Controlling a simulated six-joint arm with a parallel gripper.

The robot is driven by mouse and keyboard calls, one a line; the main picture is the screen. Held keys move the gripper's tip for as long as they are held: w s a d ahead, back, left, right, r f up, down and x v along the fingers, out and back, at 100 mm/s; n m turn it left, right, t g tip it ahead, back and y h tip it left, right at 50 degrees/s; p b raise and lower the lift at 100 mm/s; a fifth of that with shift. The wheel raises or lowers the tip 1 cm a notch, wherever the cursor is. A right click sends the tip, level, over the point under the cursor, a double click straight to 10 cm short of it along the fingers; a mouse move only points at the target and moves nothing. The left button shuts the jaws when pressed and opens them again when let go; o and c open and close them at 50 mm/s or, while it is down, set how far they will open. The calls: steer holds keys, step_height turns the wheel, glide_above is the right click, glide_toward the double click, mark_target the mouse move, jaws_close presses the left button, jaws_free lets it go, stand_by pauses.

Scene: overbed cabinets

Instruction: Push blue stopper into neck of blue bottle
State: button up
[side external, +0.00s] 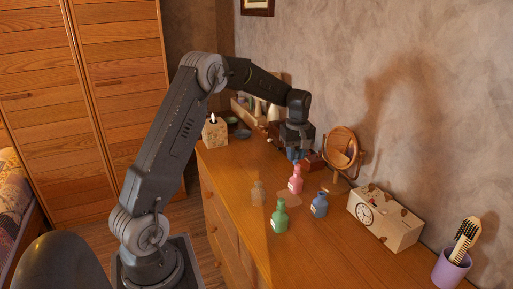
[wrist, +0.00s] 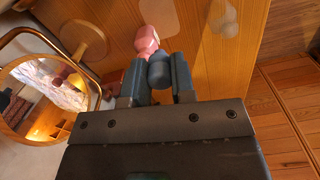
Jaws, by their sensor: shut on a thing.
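My gripper (side external: 293,156) is shut on the blue stopper, above the back part of the dresser top and beyond the pink bottle. In the wrist view the blue stopper (wrist: 160,70) is a rounded blue-grey piece between the two fingers of my gripper (wrist: 158,78). The blue bottle (side external: 319,206) stands upright on the dresser, nearer the camera and to the right of the gripper, apart from it. It does not show in the wrist view.
A pink bottle (side external: 296,181), a green bottle (side external: 280,218) and a clear bottle (side external: 257,193) stand near the blue one. A round mirror (side external: 340,148), a clock box (side external: 385,217) and a purple cup (side external: 451,269) line the wall side. A tissue box (side external: 215,132) stands at the far end.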

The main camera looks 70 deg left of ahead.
steer(key=m, duration=0.2)
glide_above(321, 198)
steer(key=f, duration=0.1)
steer(key=shift+w+a+f, duration=0.1)
steer(key=shift+w+a, duration=0.3)
steer(key=shift+w, duration=0.05)
steer(key=shift+f, duration=0.1)
steer(key=shift+f, duration=2.7)
steer(key=shift+f, duration=1.35)
steer(key=o, duration=1)
step_height(321, 198, up, 14)
steer(key=shift+f, duration=0.1)
